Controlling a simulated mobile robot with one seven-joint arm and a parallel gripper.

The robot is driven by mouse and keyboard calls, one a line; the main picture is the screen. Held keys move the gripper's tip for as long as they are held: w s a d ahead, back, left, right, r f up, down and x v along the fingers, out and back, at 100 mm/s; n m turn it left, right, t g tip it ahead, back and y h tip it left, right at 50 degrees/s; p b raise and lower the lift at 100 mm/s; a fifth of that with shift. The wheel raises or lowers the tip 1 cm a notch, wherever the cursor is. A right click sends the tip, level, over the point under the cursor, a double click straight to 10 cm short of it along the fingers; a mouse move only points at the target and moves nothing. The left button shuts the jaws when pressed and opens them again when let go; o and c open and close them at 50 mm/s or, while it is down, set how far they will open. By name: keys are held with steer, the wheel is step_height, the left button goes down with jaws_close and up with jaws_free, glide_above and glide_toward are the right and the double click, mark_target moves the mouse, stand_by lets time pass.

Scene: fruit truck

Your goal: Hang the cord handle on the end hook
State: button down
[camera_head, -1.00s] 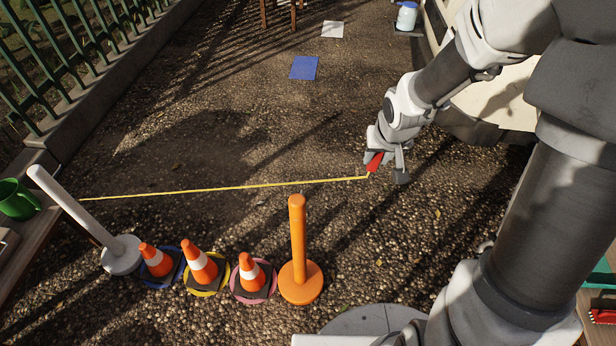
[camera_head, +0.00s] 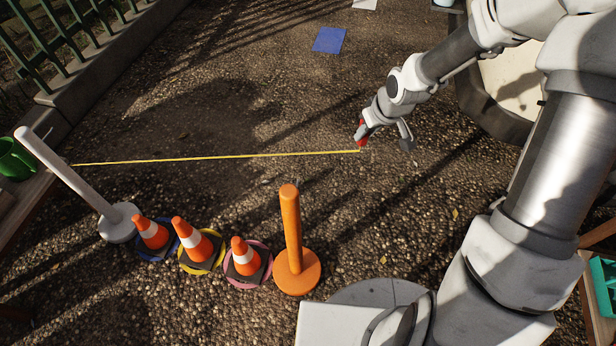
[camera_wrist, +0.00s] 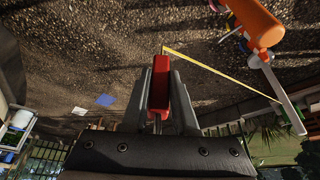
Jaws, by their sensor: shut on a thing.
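My gripper (camera_head: 384,140) is shut on the red handle (camera_head: 362,130) of the yellow cord (camera_head: 215,158), up in the air. The red handle also shows between the fingers in the wrist view (camera_wrist: 160,85). The cord runs straight left from the handle toward the tilted-looking white post (camera_head: 70,175). The orange post (camera_head: 292,230) on its round base stands left of and nearer than my gripper, apart from the handle. A small grey piece (camera_head: 297,183) shows at its top, perhaps the hook; its shape is unclear.
Several orange-white cones, including one on a pink ring (camera_head: 245,258), stand between the posts. A green mug (camera_head: 14,160) sits on a bench at the left edge. A blue sheet (camera_head: 328,40) lies on the gravel. Open gravel lies beyond the cord.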

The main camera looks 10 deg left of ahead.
steer(key=w+a+f+n+g+y+b, duration=0.15)
steer(key=a+f+n+b, duration=0.3)
steer(key=f, duration=0.45)
steer(key=w+a+f+n+g+b, duration=0.1)
steer(key=w+a+f+n+b, duration=0.25)
steer(key=f, duration=0.55)
steer(key=w+a+f+n+g+y+b, duration=0.1)
steer(key=a+f+n+b, duration=0.2)
steer(key=a+f+b, duration=0.35)
steer(key=s+a+f, duration=0.1)
steer(key=s+f, duration=0.2)
steer(key=s, duration=0.7)
steer(key=shift+a+f, duration=0.25)
steer(key=shift+a, duration=0.1)
steer(key=shift+s+f, duration=0.15)
steer(key=shift+s, duration=0.15)
steer(key=c, duration=0.9)
jaws_free()
steer(key=shift+o, duration=1.4)
steer(key=shift+w, duration=0.1)
